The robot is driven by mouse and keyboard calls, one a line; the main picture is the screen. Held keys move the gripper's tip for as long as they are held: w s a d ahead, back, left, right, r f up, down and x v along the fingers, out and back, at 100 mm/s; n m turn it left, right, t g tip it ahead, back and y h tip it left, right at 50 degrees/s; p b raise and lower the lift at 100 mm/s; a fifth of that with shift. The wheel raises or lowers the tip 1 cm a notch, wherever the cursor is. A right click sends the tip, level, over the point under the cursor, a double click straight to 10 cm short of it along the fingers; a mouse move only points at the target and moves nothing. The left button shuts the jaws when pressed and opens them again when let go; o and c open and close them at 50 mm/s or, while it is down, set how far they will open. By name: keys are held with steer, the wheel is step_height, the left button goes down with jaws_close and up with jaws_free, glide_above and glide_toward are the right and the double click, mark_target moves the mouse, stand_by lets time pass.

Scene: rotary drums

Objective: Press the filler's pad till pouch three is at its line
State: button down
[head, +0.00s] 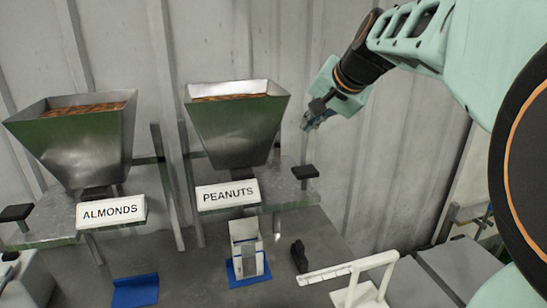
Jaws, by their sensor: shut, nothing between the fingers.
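The peanuts filler (238,130) is a metal hopper with brown contents and a sign reading PEANUTS. A black pad (305,172) stands at the right end of its grey shelf. The almonds filler (82,140) is to the left, with its own black pad (15,212) at its left end. A white and grey pouch (246,248) stands upright below the peanuts filler; its line and fill level are too small to tell. My gripper (313,122) is shut and empty, above the peanuts pad and apart from it.
The pouch stands on a blue mat (262,275); another blue mat (135,291) below the almonds filler is bare. A small black object (299,255) and a white frame with a marked bar (345,272) stand right of the pouch. A corrugated wall is behind.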

mark_target(307, 171)
stand_by(0.4)
step_height(307, 171, down, 9)
steer(key=b, duration=0.7)
steer(key=shift+r, duration=0.15)
stand_by(1.1)
steer(key=shift+f+b, duration=0.4)
steer(key=shift+f+b, duration=1.55)
steer(key=shift+f, duration=0.2)
stand_by(1.2)
stand_by(0.3)
steer(key=shift+r+p, duration=1.6)
steer(key=shift+r, duration=0.55)
steer(key=shift+r, duration=0.1)
steer(key=shift+r+p, duration=2)
steer(key=shift+r, duration=0.45)
